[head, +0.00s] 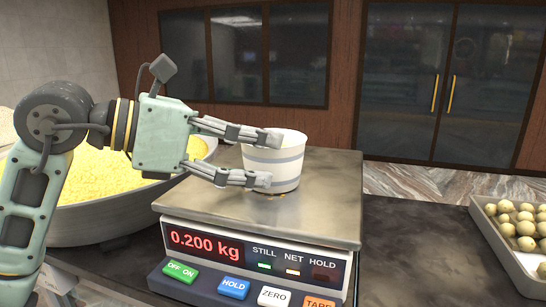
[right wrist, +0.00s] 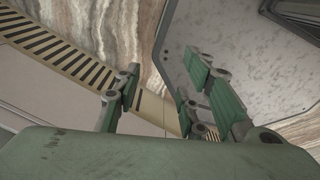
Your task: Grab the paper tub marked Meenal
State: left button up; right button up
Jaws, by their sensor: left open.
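A white paper tub (head: 287,163) with grey bands stands upright on the steel pan of the scale (head: 325,211). I see no name on the side facing me. My left gripper (head: 268,159) comes in from the left, open, with its two fingers spread at the tub's left part. The lower finger crosses in front of the tub's wall and the upper one is near its rim; I cannot tell whether they touch it. My right gripper (right wrist: 160,98) shows in the right wrist view with its fingers apart and nothing between them, away from the tub.
The scale reads 0.200 kg. A wide bowl (head: 100,224) of yellow sweets stands at the left behind my left arm. A tray (head: 497,244) of round sweets is at the right edge. The dark counter (head: 420,230) between scale and tray is clear.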

pick_arm(q)
jog(key=p+x, duration=0.2)
jog(key=x, duration=0.2)
jog(key=shift+w+d+f, duration=0.1)
jog(key=shift+w+d, duration=0.05)
jog(key=shift+w, duration=0.15)
jog(key=shift+w+d, duration=0.1)
jog(key=shift+c, duration=0.2)
jog(key=c, duration=1.1)
jog(key=shift+c, duration=1.2)
pick_arm(e)
jog(key=shift+w+d+r, duration=0.15)
jog(key=shift+w+r, duration=1)
jog(key=shift+r, duration=0.1)
